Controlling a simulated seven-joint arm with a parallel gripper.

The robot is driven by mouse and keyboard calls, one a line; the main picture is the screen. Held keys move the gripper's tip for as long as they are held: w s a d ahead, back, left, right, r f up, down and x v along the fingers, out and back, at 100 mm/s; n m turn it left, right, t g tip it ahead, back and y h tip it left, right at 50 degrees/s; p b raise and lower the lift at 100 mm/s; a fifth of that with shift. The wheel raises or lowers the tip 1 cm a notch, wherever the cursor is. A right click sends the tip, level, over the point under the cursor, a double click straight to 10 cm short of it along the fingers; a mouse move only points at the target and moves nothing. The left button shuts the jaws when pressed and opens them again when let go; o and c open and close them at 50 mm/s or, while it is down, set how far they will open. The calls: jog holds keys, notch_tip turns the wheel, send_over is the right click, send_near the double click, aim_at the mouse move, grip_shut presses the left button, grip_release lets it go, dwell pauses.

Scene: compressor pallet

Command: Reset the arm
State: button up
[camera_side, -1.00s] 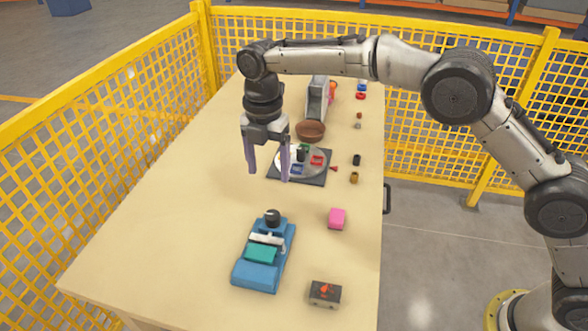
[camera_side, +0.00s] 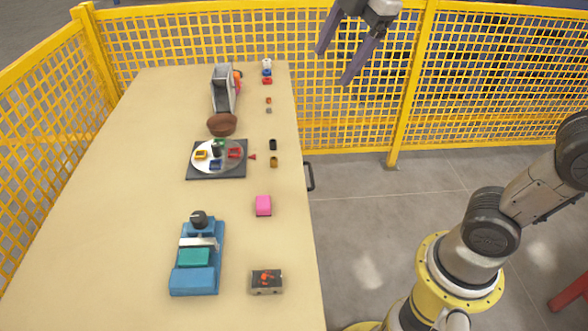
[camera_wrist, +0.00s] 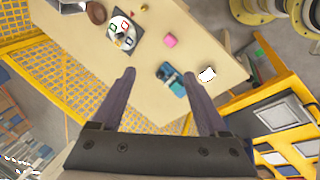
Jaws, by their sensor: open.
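My gripper (camera_side: 347,52) is open and empty, with two purple-grey fingers. In the side view it is at the top edge, high up and right of the table, in front of the yellow fence. In the wrist view my gripper (camera_wrist: 165,100) shows its fingers spread wide with nothing between them. The table (camera_side: 110,190) lies well apart from it. The upper part of my arm is out of the side view.
On the table are a blue device (camera_side: 195,280), a pink block (camera_side: 263,205), a small grey box (camera_side: 266,282), a round dial on a dark plate (camera_side: 240,172), a brown bowl (camera_side: 222,125) and a grey bin (camera_side: 222,92). Yellow mesh fence (camera_side: 200,35) surrounds it.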

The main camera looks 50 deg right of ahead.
jog(key=s+d+f+m, duration=0.3)
jog(key=s+f+m, duration=0.9)
jog(key=s+m, duration=0.2)
jog(key=shift+s+d+f+m+t+h, duration=0.3)
jog(key=shift+f+m+t, duration=0.1)
jog(key=shift+m, duration=0.2)
